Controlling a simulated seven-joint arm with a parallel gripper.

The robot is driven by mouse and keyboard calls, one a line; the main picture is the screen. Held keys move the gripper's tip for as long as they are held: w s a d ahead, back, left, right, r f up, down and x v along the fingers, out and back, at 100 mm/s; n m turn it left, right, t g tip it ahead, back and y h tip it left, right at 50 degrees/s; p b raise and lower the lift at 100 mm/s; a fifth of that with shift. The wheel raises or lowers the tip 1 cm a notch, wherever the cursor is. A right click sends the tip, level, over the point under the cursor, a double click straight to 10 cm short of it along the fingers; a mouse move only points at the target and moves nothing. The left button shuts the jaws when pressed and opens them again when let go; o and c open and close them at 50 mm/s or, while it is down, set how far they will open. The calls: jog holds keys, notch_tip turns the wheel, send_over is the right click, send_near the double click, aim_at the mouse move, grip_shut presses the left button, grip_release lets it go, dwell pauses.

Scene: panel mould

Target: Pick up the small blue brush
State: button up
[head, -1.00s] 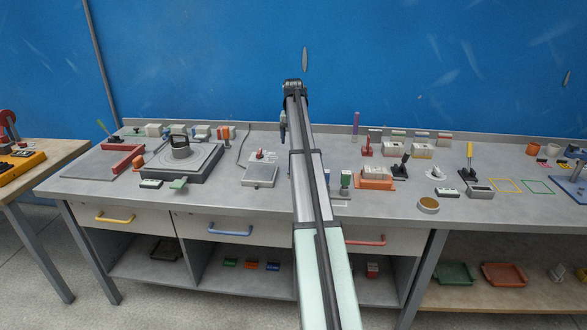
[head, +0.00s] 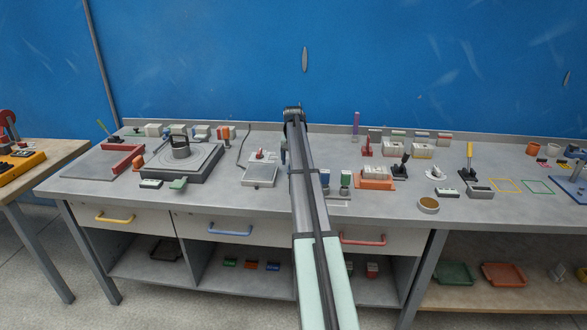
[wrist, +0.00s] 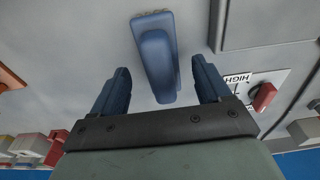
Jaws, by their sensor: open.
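The small blue brush (wrist: 155,50) lies on the grey bench top in the wrist view, its long body running up and down the picture. My gripper (wrist: 160,78) is open, with one dark blue finger on each side of the brush and a visible gap to it on both sides. The brush's lower end reaches in between the fingers. I cannot tell the remaining height above it. In the head view my arm hides the brush, and only a small part of my gripper shows at the arm's left edge.
A grey device with a red knob (wrist: 264,97) and a "HIGH" label stands close on the right in the wrist view. In the head view a hotplate-like unit (head: 259,176) stands left of my arm, and an orange block (head: 375,183) stands right of it.

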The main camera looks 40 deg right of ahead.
jog(key=shift+w+d+f, duration=0.1)
jog(key=shift+f, duration=0.7)
jog(key=shift+w+d+f, duration=0.1)
jog(key=shift+f, duration=0.65)
jog(key=shift+c, duration=0.2)
jog(key=c, duration=1.1)
